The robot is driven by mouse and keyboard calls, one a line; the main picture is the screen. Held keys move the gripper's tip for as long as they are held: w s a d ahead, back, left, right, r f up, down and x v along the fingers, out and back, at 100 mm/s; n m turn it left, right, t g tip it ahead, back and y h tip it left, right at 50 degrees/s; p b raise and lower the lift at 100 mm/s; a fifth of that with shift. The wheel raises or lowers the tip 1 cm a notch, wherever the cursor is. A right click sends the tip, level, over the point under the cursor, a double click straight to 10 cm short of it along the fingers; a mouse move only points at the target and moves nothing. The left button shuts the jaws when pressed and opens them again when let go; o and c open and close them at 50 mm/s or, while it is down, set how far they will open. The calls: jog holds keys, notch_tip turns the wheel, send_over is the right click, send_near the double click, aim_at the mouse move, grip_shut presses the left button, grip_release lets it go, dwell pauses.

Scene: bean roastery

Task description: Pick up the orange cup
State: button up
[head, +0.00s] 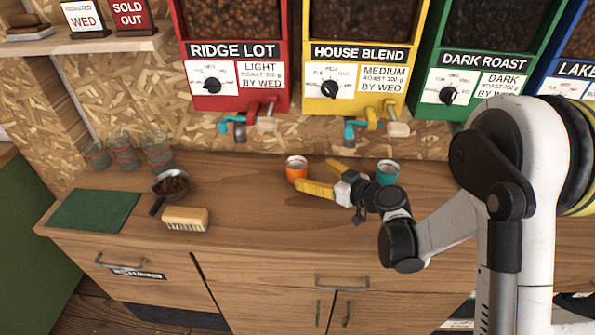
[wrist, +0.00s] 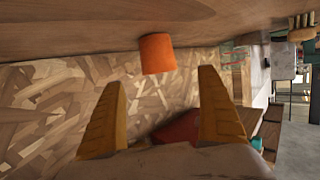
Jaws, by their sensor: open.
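The orange cup (head: 296,169) stands upright on the wooden counter, towards the back, below the gap between the red and yellow dispensers. It also shows in the wrist view (wrist: 157,54), ahead of and between my fingertips. My gripper (head: 325,177) is open, its two yellow fingers pointing left at the cup. In the head view the fingertips are just right of the cup, with one finger a little in front of it. In the wrist view my gripper (wrist: 158,95) has nothing between its fingers.
A teal cup (head: 387,172) stands close behind my gripper. A scoop of beans (head: 171,186), a brush (head: 186,217), a green mat (head: 95,211) and several glass jars (head: 123,151) are at the left. Dispenser spouts (head: 368,128) hang above the counter.

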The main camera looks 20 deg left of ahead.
aim_at(290, 162)
jog(key=b+x, duration=0.2)
jog(key=x, duration=0.7)
jog(key=shift+d+b, duration=0.1)
jog(key=shift+b, duration=0.2)
jog(key=shift+r, duration=0.1)
jog(key=c, duration=1.3)
